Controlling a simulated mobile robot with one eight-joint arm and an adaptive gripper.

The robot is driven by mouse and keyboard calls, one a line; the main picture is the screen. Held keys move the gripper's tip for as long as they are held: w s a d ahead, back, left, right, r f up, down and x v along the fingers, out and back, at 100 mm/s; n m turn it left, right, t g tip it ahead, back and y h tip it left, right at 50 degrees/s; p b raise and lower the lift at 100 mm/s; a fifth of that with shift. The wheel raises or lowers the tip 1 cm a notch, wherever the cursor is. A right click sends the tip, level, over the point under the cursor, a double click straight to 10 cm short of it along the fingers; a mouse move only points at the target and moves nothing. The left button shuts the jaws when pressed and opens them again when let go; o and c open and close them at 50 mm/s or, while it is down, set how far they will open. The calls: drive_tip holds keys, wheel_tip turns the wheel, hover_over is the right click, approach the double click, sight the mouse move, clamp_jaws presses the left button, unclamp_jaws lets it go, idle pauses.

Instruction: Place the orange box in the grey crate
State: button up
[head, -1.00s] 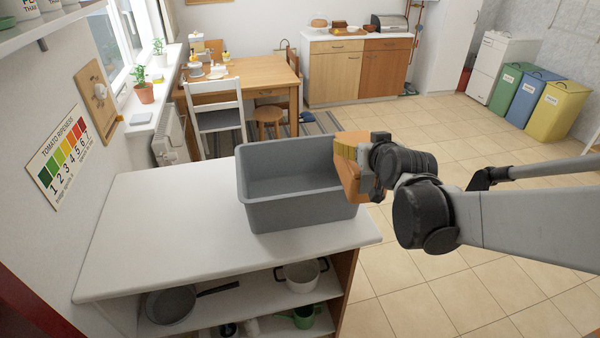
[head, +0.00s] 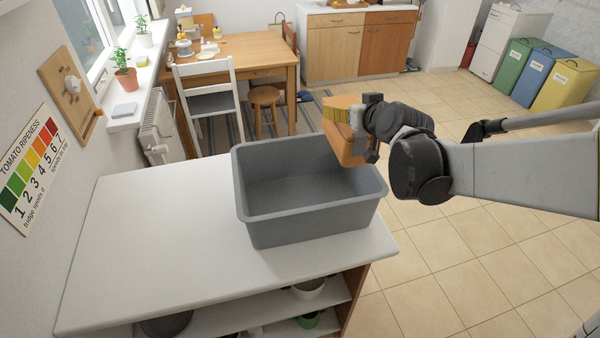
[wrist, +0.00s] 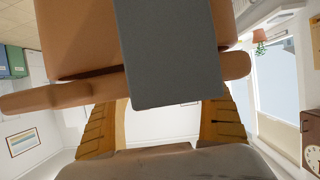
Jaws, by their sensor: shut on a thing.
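The grey crate (head: 262,228) stands on the white counter, and the part of its inside that shows looks empty. My gripper (head: 352,125) is at the crate's far right rim, shut on the orange box (head: 345,150). The box is held up, overlapping the crate's right rim in the head view; its exact height above the rim is hard to tell. In the wrist view the orange-brown box (wrist: 75,40) fills the top, with a grey panel across it, and the yellowish fingers (wrist: 160,128) show below it.
The white counter top (head: 150,240) is clear to the left of the crate. Pots sit on the shelf below. A wooden table (head: 240,52) and a white chair (head: 205,90) stand behind. Open tiled floor (head: 450,240) lies to the right.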

drive_tip(key=s+a+f+b, duration=0.5)
drive_tip(key=a+f, duration=0.5)
drive_tip(key=shift+a+f, duration=0.25)
drive_tip(key=shift+f, duration=0.1)
drive_tip(key=shift+s, duration=0.1)
drive_tip(key=shift+f+b, duration=0.55)
drive_tip(key=shift+b, duration=0.05)
drive_tip(key=shift+f, duration=0.1)
